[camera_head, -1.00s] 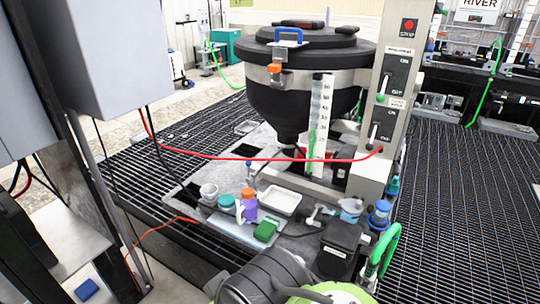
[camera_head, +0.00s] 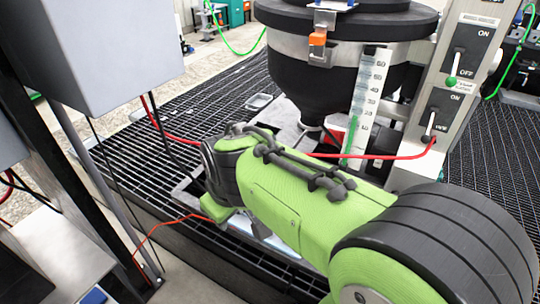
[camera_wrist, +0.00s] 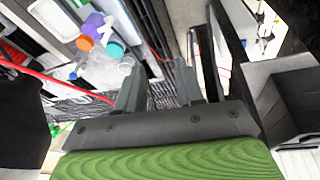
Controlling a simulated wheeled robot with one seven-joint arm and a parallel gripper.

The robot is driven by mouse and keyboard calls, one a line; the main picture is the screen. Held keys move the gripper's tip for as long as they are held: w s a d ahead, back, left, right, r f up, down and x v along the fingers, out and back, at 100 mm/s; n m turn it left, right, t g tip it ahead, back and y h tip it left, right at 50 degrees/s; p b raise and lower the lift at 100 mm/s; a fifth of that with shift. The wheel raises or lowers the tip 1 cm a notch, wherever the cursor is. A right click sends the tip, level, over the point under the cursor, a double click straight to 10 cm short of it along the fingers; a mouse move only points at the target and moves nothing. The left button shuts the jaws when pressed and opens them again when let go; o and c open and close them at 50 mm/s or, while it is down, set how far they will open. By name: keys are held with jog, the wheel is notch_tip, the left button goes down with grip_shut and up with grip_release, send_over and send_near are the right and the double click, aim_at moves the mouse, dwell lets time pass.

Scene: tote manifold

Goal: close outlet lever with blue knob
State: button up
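The black hopper tank (camera_head: 310,90) with a steel band stands behind my arm in the head view. Its lower outlet is partly covered by my green arm, and I cannot make out the outlet lever with the blue knob there. In the wrist view a small blue spot (camera_wrist: 72,76) shows at the left near the red cable; I cannot tell if it is the knob. My gripper (camera_wrist: 160,70) has its two grey fingers apart with nothing between them. It is hidden behind my arm in the head view and touches nothing that I can see.
A steel post (camera_head: 452,75) with two black ON/OFF switches stands right of the tank. A red cable (camera_head: 385,157) crosses in front of the tank. Bottles with orange (camera_wrist: 85,43) and teal (camera_wrist: 115,50) caps are at the wrist view's upper left. Grating (camera_head: 235,100) lies left of the tank.

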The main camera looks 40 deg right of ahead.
jog(key=w+d+f+n+g+h+b, duration=0.25)
jog(key=w+d+f+h, duration=0.25)
jog(key=w+d+f, duration=0.35)
jog(key=w+d+f+n+g+h+b, duration=0.2)
jog(key=w+d+f+n+g+h, duration=0.3)
jog(key=d+f, duration=0.55)
jog(key=w+d+f+n+t+h+b, duration=0.3)
jog(key=w+f+n+t+h, duration=0.3)
jog(key=w+n, duration=0.4)
jog(key=shift+h, duration=0.6)
jog(key=d+b, duration=0.1)
jog(key=d, duration=0.4)
jog(key=w+d+b, duration=0.1)
jog(key=d, duration=0.4)
jog(key=d+r+b, duration=0.1)
jog(key=d, duration=0.4)
jog(key=shift+w+d, duration=0.2)
jog(key=shift+d, duration=0.1)
jog(key=shift+r, duration=0.15)
grip_shut()
jog(key=shift+r, duration=0.1)
